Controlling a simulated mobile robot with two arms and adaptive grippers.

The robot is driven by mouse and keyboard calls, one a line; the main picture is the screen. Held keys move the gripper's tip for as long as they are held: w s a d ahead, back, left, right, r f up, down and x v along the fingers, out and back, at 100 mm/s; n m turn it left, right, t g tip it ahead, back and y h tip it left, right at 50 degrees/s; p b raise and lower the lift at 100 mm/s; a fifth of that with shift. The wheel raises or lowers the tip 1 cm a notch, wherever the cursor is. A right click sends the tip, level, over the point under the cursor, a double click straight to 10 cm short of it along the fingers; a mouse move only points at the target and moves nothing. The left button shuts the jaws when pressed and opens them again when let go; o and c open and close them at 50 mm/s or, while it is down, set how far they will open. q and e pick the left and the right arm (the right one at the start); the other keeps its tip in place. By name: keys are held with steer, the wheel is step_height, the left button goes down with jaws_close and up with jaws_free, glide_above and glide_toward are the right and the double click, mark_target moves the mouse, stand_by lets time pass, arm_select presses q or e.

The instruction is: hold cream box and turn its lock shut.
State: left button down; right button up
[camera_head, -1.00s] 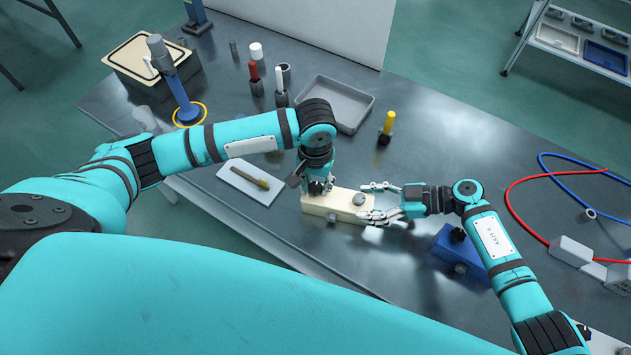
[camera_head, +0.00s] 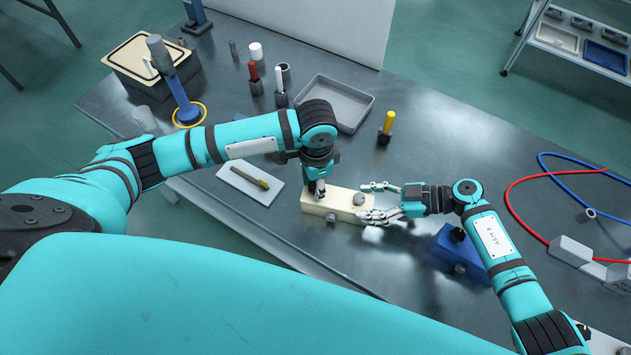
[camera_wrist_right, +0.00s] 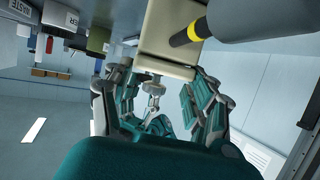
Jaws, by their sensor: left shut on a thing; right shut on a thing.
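My left gripper (camera_head: 320,194) points down and is shut on the left part of the box. My right gripper (camera_head: 369,203) reaches in from the right, its fingers on either side of the box's right end. In the right wrist view, the metal lock (camera_wrist_right: 154,88) sticks out of the box's end between the fingers, which are shut on it. The exact finger contact is hidden.
A blue block (camera_head: 460,252) stands close to the right gripper. A white plate (camera_head: 240,184) with a dark olive tool lies left of the box. A grey tray (camera_head: 345,105) and a yellow-topped peg (camera_head: 387,127) stand behind. Red and blue cables lie at the right.

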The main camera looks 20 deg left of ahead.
arm_select(q)
steer(key=m, duration=0.7)
steer(key=shift+w+a, duration=0.1)
arm_select(e)
steer(key=shift+s+f, duration=0.1)
stand_by(0.4)
arm_select(q)
steer(key=c, duration=1.2)
jaws_free()
steer(key=shift+c, duration=0.2)
steer(key=o, duration=0.3)
steer(key=shift+r, duration=0.1)
step_height(320, 180, up, 12)
